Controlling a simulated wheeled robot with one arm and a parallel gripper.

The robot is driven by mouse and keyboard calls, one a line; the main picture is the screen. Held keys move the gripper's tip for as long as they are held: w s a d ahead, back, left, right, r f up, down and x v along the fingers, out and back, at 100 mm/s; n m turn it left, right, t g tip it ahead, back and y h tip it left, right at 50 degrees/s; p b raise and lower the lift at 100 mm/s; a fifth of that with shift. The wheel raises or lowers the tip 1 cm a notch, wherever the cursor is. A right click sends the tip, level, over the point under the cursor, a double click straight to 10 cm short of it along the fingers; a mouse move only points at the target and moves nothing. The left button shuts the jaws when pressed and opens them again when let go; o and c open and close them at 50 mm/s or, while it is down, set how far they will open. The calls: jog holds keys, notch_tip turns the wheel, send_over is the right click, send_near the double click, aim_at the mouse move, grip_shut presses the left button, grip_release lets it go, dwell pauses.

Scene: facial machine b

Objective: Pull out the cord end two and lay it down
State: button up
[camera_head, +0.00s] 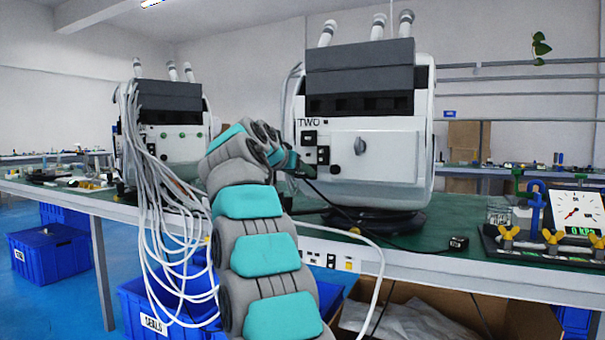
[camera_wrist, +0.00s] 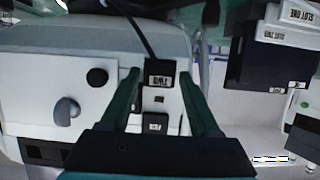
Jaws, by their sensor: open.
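The cord end two, a black plug with a white label that seems to read TWO (camera_wrist: 159,74), sits at the machine's front panel in the wrist view. Its black cord (camera_wrist: 132,25) runs up from it. My gripper (camera_wrist: 159,82) is open, with one green finger on each side of the plug; I cannot tell whether they touch it. In the head view my gripper (camera_head: 300,165) is at the left of the front of the machine marked TWO (camera_head: 383,155), and the plug is mostly hidden there. The black cord (camera_head: 345,212) runs down onto the green table.
Another black cord end (camera_head: 458,242) lies on the green table (camera_head: 440,215). A gauge stand with yellow clamps (camera_head: 550,235) is at the right. A second machine (camera_head: 172,140) with hanging white cables (camera_head: 170,230) stands left. Blue bins and an open cardboard box (camera_head: 470,305) are below.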

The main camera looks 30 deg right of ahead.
jog(key=shift+c, duration=0.8)
grip_shut()
dwell(0.6)
